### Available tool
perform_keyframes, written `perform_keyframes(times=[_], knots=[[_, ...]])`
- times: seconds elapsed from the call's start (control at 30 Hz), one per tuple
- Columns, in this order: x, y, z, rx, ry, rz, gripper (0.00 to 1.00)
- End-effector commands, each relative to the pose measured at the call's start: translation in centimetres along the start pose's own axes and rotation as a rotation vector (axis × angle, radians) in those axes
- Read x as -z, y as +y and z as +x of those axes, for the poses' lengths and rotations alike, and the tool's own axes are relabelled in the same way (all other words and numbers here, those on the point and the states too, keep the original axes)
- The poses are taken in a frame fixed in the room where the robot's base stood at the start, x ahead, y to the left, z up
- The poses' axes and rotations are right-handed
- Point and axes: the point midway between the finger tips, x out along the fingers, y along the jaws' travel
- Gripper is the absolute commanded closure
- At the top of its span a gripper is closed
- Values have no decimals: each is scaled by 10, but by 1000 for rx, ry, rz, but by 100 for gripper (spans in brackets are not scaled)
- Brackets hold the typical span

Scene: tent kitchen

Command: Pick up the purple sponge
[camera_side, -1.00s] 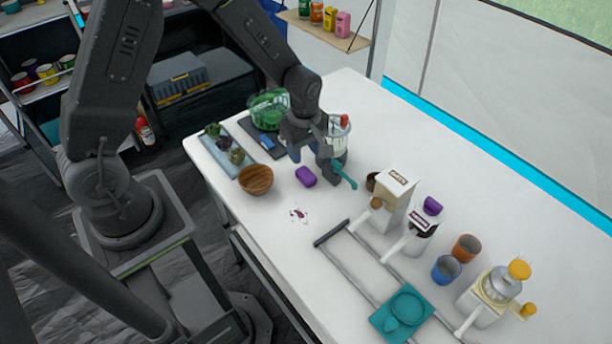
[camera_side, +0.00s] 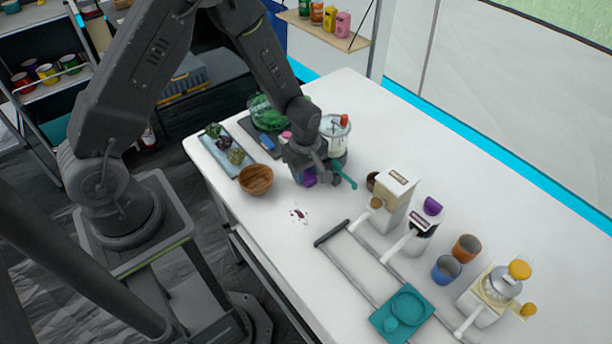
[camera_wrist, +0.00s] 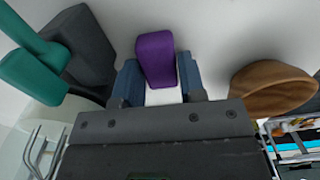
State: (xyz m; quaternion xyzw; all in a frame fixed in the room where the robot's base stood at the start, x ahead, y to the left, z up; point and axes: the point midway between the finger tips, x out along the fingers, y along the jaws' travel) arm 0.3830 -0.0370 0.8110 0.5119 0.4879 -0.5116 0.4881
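The purple sponge (camera_side: 311,180) lies on the white table, partly hidden by my gripper in the side view. In the wrist view the sponge (camera_wrist: 156,58) stands out between the two blue fingers. My gripper (camera_wrist: 162,80) is low over the table with a finger on each side of the sponge. The fingers look open around it, with white table showing between them. Whether either finger touches the sponge is hard to tell. In the side view my gripper (camera_side: 305,178) covers the sponge's upper part.
A wooden bowl (camera_side: 256,179) stands left of the gripper. A clear jar (camera_side: 335,135) on a dark base with a teal handle (camera_side: 345,177) stands close on the right. A tray of vegetables (camera_side: 222,145) is at the left. Dispensers stand farther right. Purple spots mark the table in front.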

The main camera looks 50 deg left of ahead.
Motion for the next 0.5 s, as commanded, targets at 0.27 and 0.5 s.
perform_keyframes(times=[0.27, 0.5], knots=[[0, 0, 0, 0, 0, 0, 89], [0, 0, -1, 0, 0, 0, 89]])
